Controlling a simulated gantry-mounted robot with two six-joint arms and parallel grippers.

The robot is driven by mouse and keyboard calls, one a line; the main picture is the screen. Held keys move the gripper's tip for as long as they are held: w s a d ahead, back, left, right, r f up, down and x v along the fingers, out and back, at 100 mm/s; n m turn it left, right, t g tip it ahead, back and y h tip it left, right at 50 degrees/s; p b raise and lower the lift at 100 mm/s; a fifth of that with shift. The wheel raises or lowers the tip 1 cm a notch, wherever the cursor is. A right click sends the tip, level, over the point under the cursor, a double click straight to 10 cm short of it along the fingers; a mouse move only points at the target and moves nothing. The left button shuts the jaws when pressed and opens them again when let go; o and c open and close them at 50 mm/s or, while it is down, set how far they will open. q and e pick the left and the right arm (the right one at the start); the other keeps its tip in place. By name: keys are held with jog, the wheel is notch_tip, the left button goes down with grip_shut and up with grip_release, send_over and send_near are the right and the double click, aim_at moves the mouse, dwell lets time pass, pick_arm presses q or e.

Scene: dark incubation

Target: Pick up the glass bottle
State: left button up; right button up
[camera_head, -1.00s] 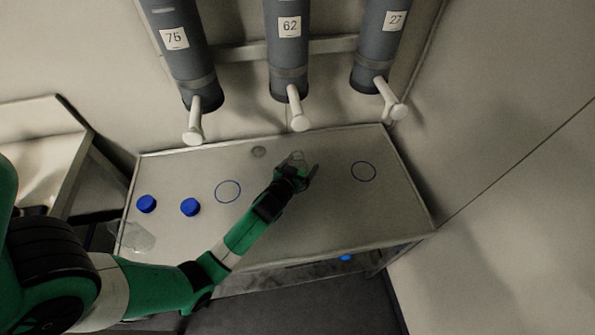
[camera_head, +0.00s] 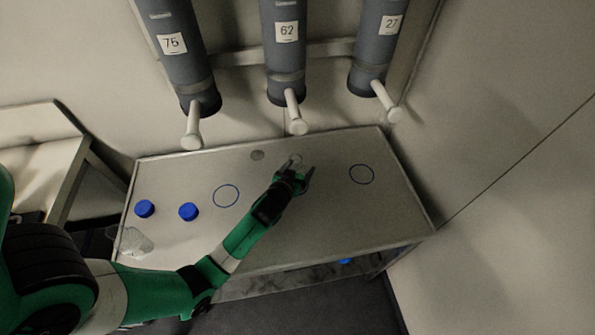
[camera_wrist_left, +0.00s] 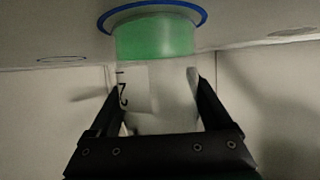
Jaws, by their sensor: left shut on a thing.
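The glass bottle (camera_wrist_left: 160,90) is clear, with dark marking on its side and green liquid at the end by the table. In the left wrist view it sits between the two black fingers of my left gripper (camera_wrist_left: 158,115), which is shut on it. A blue ring on the table shows around its green end; I cannot tell if the base touches the table. In the head view the bottle (camera_head: 295,160) is a faint clear shape at the tips of my left gripper (camera_head: 297,172), over the middle of the table. My right gripper is not in view.
The table (camera_head: 330,220) carries two blue caps (camera_head: 145,209) and two empty blue rings (camera_head: 362,174). A clear glass item (camera_head: 132,240) stands at its front left, beside my left arm. Three grey cylinders (camera_head: 285,60) with white spouts hang above the back edge.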

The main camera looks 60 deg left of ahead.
aim_at(298, 161)
pick_arm(q)
jog(key=shift+r, duration=0.7)
jog(key=r, duration=0.1)
jog(key=r+p, duration=0.1)
jog(key=r, duration=0.1)
jog(key=shift+s+d, duration=0.15)
jog(key=shift+d, duration=0.15)
jog(key=d+r, duration=0.1)
jog(key=s+d+r+p, duration=0.1)
jog(key=r, duration=0.1)
jog(key=s+d+r+p, duration=0.1)
jog(key=shift+s+d+r, duration=0.1)
jog(key=shift+s+r, duration=0.1)
jog(key=shift+r, duration=0.1)
jog(key=w+d+p+v, duration=0.1)
jog(key=p+v, duration=0.5)
jog(key=v, duration=0.4)
jog(key=shift+r, duration=0.2)
jog(key=shift+w+d, duration=0.1)
